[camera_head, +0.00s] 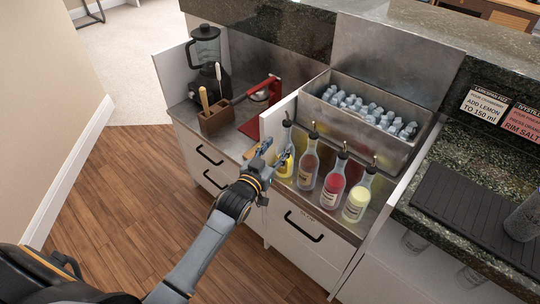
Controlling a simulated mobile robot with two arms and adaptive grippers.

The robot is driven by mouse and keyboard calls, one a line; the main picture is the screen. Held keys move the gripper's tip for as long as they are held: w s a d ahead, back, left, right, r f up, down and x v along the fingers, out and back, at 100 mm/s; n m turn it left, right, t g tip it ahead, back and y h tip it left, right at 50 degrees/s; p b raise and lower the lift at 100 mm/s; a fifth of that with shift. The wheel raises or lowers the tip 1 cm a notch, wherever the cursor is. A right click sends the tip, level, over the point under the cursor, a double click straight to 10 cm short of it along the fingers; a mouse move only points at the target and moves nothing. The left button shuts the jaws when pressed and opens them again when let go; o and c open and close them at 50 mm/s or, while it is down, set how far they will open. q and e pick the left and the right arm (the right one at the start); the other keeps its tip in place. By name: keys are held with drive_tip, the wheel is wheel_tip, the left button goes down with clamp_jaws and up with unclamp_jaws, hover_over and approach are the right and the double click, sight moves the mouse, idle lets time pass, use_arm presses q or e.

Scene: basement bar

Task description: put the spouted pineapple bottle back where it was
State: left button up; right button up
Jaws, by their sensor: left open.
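Several spouted bottles stand upright in a row on the steel counter (275,190). The leftmost bottle (287,136) holds bright yellow liquid, fitting the pineapple bottle, though its label is not readable. My left gripper (274,154) is open at its front left and overlaps its lower part in the picture. I cannot tell whether they touch. To its right stand an orange-brown bottle (308,163), a red bottle (333,184) and a pale yellow bottle (357,200). My right gripper is out of view.
A steel ice bin (340,130) stands behind the bottles. A white upright panel (277,119) is left of them, and another edge rises at right. A blender (207,50), wooden tool holder (216,121) and red stand (268,92) occupy the left counter.

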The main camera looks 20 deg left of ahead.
use_arm(q)
drive_tip(key=s, duration=0.4)
drive_tip(key=shift+s+a, duration=0.15)
drive_tip(key=shift+a, duration=0.1)
drive_tip(key=s+f+g, duration=0.3)
drive_tip(key=s+f, duration=0.2)
drive_tip(key=f, duration=0.6)
drive_tip(key=s+f+g+y, duration=0.1)
drive_tip(key=s+f+g, duration=0.3)
drive_tip(key=f, duration=0.7)
drive_tip(key=s+f+g, duration=0.1)
drive_tip(key=s+f, duration=0.5)
drive_tip(key=f, duration=0.6)
drive_tip(key=s+f+g, duration=0.3)
drive_tip(key=s+f, duration=0.2)
drive_tip(key=s, duration=0.6)
drive_tip(key=s+a+f+g, duration=0.1)
drive_tip(key=s+f+g, duration=0.2)
drive_tip(key=s+f, duration=0.3)
drive_tip(key=s+a+f+m+g, duration=0.1)
drive_tip(key=s+f, duration=0.5)
drive_tip(key=s, duration=1)
drive_tip(key=shift+s+a+f+g+y, duration=0.2)
drive_tip(key=shift+s+g+y, duration=0.2)
drive_tip(key=shift+g, duration=0.5)
drive_tip(key=shift+w, duration=0.1)
